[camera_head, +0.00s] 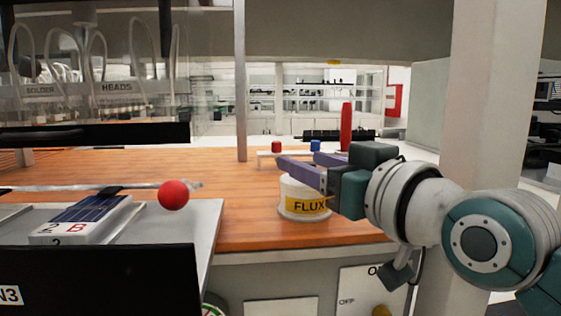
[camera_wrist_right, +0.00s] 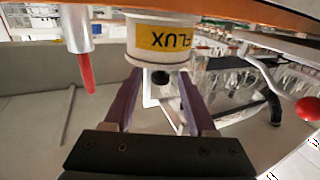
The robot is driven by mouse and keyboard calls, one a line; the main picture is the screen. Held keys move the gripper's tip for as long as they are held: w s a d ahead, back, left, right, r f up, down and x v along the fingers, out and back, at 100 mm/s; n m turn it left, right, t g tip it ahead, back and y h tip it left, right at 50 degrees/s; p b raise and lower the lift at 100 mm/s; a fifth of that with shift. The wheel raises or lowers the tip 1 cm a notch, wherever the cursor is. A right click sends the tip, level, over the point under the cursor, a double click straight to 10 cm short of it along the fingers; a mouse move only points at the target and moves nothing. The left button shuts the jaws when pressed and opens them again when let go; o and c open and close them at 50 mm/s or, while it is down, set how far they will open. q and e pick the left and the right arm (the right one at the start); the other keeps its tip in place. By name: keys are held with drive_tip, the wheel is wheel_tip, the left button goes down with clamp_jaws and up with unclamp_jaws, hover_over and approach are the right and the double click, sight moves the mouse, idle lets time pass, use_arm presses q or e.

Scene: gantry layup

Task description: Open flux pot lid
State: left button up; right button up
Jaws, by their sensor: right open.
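The flux pot (camera_head: 294,206) is a cream round pot with a yellow FLUX label, standing on the orange bench top. It shows upside down in the right wrist view (camera_wrist_right: 143,34). Its pale lid (camera_wrist_right: 145,60) is on it, with a dark round knob (camera_wrist_right: 160,77). My right gripper (camera_head: 287,168) is open at the top of the pot. In the right wrist view, its purple fingers (camera_wrist_right: 159,84) stand on either side of the knob, with gaps visible. In the head view the fingers hide the knob and part of the lid. My left gripper is not in view.
A red upright tool (camera_head: 346,126) and a small rack (camera_head: 268,154) with red and blue caps stand behind the pot. A red ball (camera_head: 173,194) on a lever is to the left, above a metal tray (camera_head: 203,226). A pale post (camera_head: 492,110) rises at right.

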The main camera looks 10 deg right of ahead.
drive_tip(key=shift+w+a, duration=0.2)
drive_tip(key=shift+w, duration=0.15)
drive_tip(key=shift+c, duration=0.2)
clamp_jaws()
idle(1.0)
